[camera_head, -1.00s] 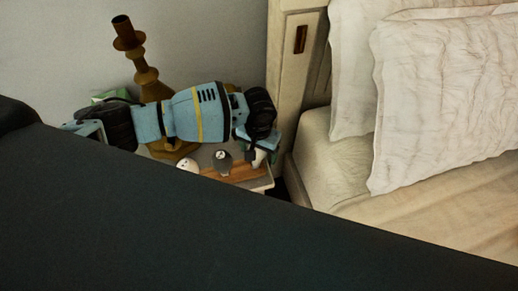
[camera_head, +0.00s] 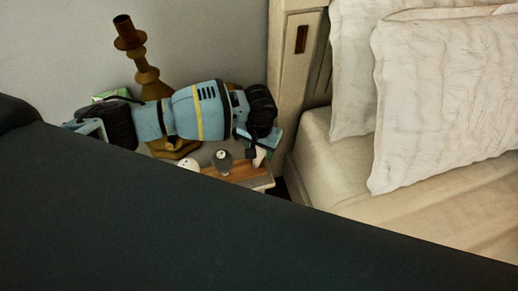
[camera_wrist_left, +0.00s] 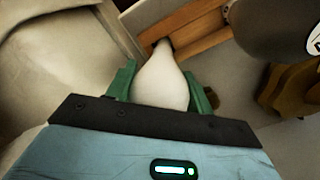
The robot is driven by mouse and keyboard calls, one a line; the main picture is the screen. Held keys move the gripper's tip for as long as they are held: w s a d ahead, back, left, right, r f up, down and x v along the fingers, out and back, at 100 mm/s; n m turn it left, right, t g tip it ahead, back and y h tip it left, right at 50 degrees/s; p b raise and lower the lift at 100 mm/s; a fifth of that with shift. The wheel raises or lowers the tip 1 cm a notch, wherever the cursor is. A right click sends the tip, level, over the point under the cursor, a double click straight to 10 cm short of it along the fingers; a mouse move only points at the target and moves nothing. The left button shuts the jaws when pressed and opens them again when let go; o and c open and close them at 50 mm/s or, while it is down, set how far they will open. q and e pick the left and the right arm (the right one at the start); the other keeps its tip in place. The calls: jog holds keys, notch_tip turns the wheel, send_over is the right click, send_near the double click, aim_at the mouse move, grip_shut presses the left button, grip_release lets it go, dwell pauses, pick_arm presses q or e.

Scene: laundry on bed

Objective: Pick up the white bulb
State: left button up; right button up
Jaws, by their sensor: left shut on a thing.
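The white bulb (camera_wrist_left: 162,80) is between the two green fingers of my left gripper (camera_wrist_left: 160,88) in the left wrist view. The fingers touch its sides and are shut on it. Its wide white body is near the palm and its narrow end points away, over a wooden strip. In the head view the bulb (camera_head: 259,157) is a small pale shape below my left gripper (camera_head: 262,145), at the right end of the nightstand. I cannot tell whether it still touches the nightstand. My right gripper is not in view.
The nightstand (camera_head: 262,183) holds a round white object (camera_head: 188,164), a dark round object with a pale face (camera_head: 222,159) and a tall brown candlestick-like stand (camera_head: 139,60). The bed (camera_head: 335,160) with white pillows (camera_head: 440,100) is close on the right. A dark shape covers the lower foreground.

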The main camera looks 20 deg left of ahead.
pick_arm(q)
jog(key=r, duration=0.3)
jog(key=shift+s+r, duration=0.15)
jog(key=shift+s, duration=0.15)
jog(key=s+r+p, duration=0.1)
jog(key=s+p, duration=0.1)
jog(key=s, duration=1.3)
jog(key=shift+s+a, duration=0.2)
jog(key=shift+a, duration=0.25)
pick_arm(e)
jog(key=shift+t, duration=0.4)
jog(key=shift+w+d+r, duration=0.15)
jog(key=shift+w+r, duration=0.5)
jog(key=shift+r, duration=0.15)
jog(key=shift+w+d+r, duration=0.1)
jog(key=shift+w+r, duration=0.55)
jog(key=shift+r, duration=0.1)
